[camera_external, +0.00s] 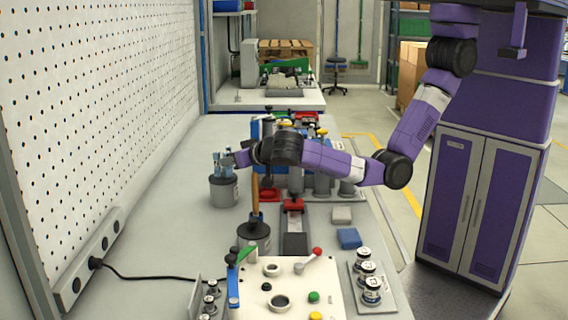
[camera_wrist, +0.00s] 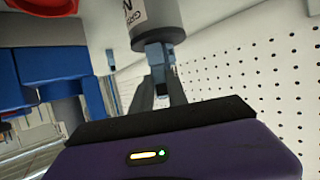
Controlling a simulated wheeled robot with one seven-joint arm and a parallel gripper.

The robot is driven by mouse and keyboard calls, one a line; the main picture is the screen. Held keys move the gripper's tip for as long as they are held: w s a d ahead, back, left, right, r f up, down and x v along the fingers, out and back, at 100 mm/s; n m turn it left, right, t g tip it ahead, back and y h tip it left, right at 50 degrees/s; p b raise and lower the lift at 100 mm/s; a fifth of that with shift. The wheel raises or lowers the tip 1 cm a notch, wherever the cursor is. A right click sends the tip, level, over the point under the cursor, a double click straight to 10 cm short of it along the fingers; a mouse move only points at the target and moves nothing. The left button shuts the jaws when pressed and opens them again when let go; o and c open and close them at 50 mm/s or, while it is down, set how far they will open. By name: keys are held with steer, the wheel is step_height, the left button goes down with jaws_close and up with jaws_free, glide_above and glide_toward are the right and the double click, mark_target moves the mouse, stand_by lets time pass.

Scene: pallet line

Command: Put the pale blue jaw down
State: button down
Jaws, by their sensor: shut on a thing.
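My gripper (camera_external: 235,160) is at the left of the bench, at the end of the purple arm. In the wrist view its two dark fingers (camera_wrist: 162,88) are shut on the pale blue jaw (camera_wrist: 158,56). The jaw also shows in the external view (camera_external: 219,165), just above a dark grey pot (camera_external: 223,191). In the wrist view the jaw meets the end of the labelled grey pot (camera_wrist: 154,20). I cannot tell whether it is inside the rim or only touching it. The fingertips are partly hidden by the jaw.
A second dark pot (camera_external: 254,233) with a wooden handle stands nearer the camera. A pegboard wall (camera_external: 100,110) is close on the left. A white control panel (camera_external: 285,290), a blue block (camera_external: 349,238) and a tray of spools (camera_external: 385,298) are in front. Bench around the left pot is mostly clear.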

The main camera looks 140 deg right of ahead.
steer(key=shift+f, duration=0.2)
steer(key=c, duration=1.3)
jaws_free()
steer(key=shift+r, duration=0.1)
steer(key=shift+r, duration=0.15)
steer(key=b+v, duration=0.1)
steer(key=v, duration=1.1)
steer(key=shift+b, duration=0.35)
